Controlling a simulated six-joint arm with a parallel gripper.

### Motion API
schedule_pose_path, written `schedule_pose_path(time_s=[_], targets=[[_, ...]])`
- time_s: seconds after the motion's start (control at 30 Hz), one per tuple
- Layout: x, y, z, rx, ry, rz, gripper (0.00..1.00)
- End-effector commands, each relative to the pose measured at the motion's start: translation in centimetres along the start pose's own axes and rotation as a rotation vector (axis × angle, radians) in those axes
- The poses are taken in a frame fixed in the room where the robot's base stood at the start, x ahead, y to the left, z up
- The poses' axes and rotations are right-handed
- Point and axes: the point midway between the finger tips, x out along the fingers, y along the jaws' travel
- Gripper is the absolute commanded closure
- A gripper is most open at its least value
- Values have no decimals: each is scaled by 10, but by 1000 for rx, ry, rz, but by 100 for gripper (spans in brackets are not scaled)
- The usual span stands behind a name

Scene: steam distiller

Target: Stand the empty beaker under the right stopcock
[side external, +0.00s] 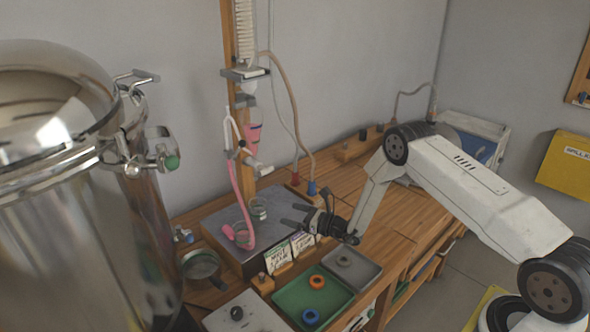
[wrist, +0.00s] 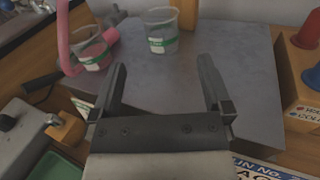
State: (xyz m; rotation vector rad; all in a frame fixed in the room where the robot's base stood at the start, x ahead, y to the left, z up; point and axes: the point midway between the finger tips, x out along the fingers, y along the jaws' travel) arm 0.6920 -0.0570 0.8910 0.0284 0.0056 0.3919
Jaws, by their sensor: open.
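A clear beaker with a green band (side external: 258,208) stands upright on the grey slab (side external: 213,225) and looks empty; it also shows in the wrist view (wrist: 161,32), beyond my fingertips. A second beaker, holding pink liquid (side external: 243,237), stands to its left, with a pink tube reaching it; it also shows in the wrist view (wrist: 93,54). A pale stopcock-like fitting (side external: 257,168) sits on the wooden post above the slab, below a pink-filled funnel (side external: 253,138). My gripper (side external: 292,214) is open and empty, to the right of the clear beaker and apart from it.
Cards (side external: 279,256) stand along the slab's front. A green tray (side external: 290,298) with orange and blue rings and a grey tray (side external: 365,273) lie in front. A large steel vessel (side external: 80,230) fills the left. Red and blue fittings (wrist: 311,28) stand right of the slab.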

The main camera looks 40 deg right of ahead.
Motion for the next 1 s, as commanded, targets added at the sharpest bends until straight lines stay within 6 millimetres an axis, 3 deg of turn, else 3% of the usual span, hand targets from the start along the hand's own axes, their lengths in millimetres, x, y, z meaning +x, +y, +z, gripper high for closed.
schedule_pose_path(time_s=[0.73,1.0], targets=[[-2,2,2,-4,5,11,0],[1,30,15,-58,68,139,0]])
